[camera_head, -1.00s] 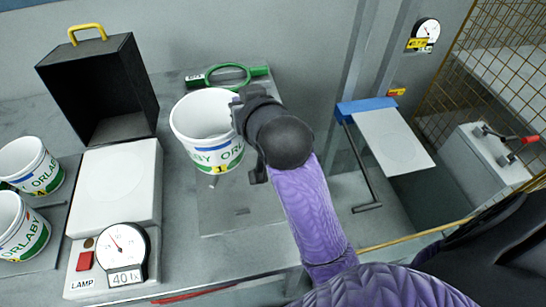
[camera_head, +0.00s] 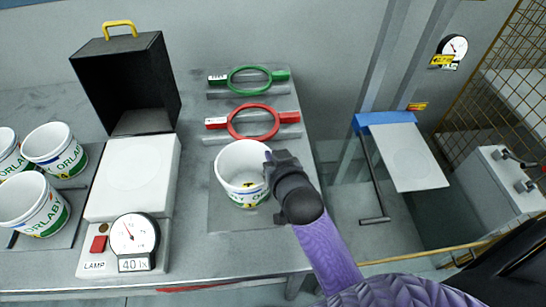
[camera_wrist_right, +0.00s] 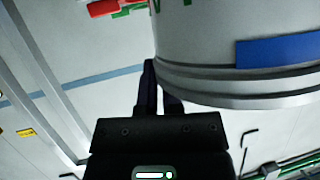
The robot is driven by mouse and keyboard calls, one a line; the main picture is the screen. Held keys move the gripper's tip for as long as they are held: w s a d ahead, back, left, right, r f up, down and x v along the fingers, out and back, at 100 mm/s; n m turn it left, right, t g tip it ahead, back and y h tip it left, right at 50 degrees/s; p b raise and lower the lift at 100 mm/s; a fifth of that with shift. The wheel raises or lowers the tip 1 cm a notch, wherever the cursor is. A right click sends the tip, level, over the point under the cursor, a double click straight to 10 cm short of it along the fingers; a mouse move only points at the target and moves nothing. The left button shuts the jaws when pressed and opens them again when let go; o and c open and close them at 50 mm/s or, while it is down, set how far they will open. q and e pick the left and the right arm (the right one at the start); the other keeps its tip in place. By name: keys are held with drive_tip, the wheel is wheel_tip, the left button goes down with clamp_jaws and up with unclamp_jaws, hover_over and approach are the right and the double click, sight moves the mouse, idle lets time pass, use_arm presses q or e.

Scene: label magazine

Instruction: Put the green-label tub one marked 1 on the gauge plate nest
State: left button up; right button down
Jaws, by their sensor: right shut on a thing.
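My right gripper (camera_head: 283,172) is shut on the rim of a white tub (camera_head: 236,168) with a green label and a small yellow mark whose number I cannot read now. The tub is upright over a grey pad (camera_head: 225,221); I cannot tell whether it touches. In the right wrist view the tub (camera_wrist_right: 235,40) fills the upper right, beside the fingers (camera_wrist_right: 158,90). A white plate with a faint ring (camera_head: 412,160) and a blue back edge is at the right, below a dial gauge (camera_head: 454,47). My left gripper is not in view.
A green ring (camera_head: 249,91) and a red ring (camera_head: 253,135) lie behind the tub. A white lamp box (camera_head: 128,200) with a dial (camera_head: 134,235), a black open box (camera_head: 150,85) and several more tubs (camera_head: 52,144) are at left. A gap separates the bench from the plate.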

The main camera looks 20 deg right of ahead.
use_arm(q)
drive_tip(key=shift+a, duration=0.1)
use_arm(e)
drive_tip(key=c, duration=0.8)
unclamp_jaws()
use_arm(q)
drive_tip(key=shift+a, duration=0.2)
use_arm(e)
drive_tip(key=shift+r, duration=0.1)
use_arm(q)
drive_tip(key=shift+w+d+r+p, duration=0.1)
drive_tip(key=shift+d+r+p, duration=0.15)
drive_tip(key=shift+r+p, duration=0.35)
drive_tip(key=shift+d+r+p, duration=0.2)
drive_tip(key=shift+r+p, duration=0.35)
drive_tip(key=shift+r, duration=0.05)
use_arm(e)
drive_tip(key=v, duration=1.2)
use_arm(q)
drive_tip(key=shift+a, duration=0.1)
